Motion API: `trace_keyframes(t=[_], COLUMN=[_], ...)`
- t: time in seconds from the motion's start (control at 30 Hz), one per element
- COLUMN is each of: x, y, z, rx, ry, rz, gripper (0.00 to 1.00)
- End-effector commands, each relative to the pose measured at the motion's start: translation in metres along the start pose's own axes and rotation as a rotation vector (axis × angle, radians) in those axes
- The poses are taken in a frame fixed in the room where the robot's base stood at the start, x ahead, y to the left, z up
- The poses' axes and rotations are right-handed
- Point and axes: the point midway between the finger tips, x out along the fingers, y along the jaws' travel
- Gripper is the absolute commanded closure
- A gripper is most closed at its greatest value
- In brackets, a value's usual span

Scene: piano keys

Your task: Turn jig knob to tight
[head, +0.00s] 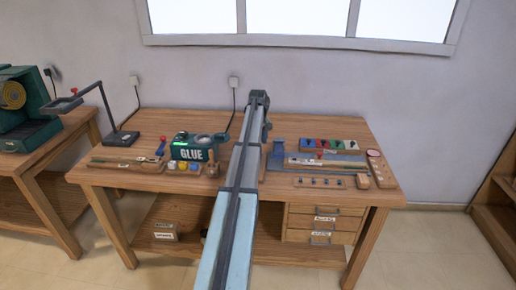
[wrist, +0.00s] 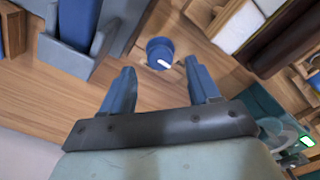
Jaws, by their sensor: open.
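The jig knob is a round blue knob (wrist: 158,52) with a white pointer mark, in the upper middle of the wrist view. Its pointer slants toward the lower right of that view. My gripper (wrist: 159,76) is open, its two blue fingers spread apart. The knob shows in the gap between the fingers, just beyond the fingertips, and neither finger appears to touch it. In the head view my arm crosses the middle of the workbench (head: 140,120) and hides part of it; I cannot make out the knob or the fingers there.
A grey holder with a blue block (wrist: 75,45) stands left of the knob in the wrist view. A dark brown block (wrist: 290,40) lies at the upper right. In the head view a green GLUE box (head: 187,152) stands left of my arm, and a tray of coloured compartments (head: 330,144) right.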

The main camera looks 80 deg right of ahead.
Motion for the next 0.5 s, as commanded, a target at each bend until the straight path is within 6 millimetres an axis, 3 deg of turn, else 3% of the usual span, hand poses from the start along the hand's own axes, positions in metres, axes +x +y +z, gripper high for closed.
trace_keyframes(t=[0.2,0.5], x=[0.025,0.034], y=[0.0,0.0], z=[0.0,0.0], rx=[0.0,0.0], ry=[0.0,0.0], rz=[-0.001,-0.001], gripper=[0.39,0.39])
